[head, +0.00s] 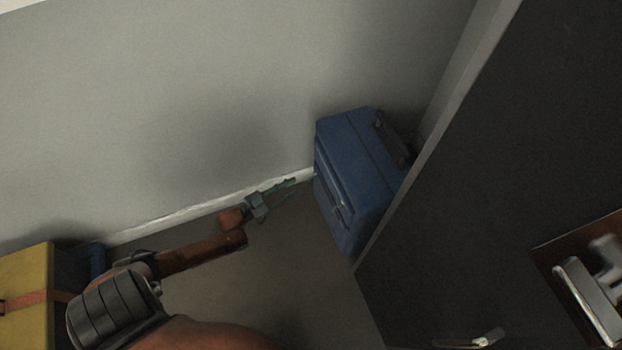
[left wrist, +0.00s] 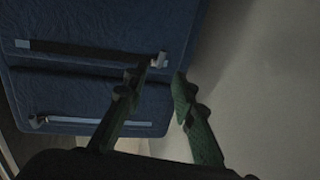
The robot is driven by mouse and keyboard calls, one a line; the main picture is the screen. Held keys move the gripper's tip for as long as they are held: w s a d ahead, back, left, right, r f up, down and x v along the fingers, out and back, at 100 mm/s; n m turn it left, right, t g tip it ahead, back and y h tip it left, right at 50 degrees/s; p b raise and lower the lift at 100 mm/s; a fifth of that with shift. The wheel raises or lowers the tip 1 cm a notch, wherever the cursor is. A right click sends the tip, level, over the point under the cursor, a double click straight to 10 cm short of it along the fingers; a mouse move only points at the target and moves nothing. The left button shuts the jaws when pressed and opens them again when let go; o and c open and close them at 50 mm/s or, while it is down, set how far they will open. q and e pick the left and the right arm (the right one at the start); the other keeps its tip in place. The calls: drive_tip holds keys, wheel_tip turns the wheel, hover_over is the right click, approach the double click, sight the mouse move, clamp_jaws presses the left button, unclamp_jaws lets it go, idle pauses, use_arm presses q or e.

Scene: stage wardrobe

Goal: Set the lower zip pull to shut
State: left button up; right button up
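A blue suitcase (head: 355,180) stands in the corner by the wall. In the left wrist view its blue face (left wrist: 90,90) has two zip tracks. One zip pull (left wrist: 158,60) sits at the right end of the dark upper track in that picture; another pull (left wrist: 38,121) sits at the left end of the pale track below it. I cannot tell for sure which is the lower zip on the suitcase. My left gripper (head: 292,187) is open and empty, its green fingertips (left wrist: 162,76) apart just short of the pull on the dark track. My right gripper is not in view.
A dark panel (head: 480,150) stands close on the suitcase's right, with metal handle-like fittings (head: 590,300) at lower right. The grey wall (head: 200,100) and its white skirting (head: 190,212) run behind. A yellow box (head: 28,290) stands at left. Bare floor (head: 270,270) lies before the suitcase.

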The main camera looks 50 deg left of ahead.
use_arm(q)
drive_tip(key=b+x, duration=0.2)
drive_tip(key=x, duration=0.4)
drive_tip(key=shift+w, duration=0.15)
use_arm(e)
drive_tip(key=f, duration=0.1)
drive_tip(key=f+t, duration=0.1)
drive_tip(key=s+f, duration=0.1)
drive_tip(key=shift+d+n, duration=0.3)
use_arm(q)
drive_tip(key=shift+f, duration=0.1)
drive_tip(key=shift+c, duration=0.2)
clamp_jaws()
drive_tip(key=shift+a, duration=0.1)
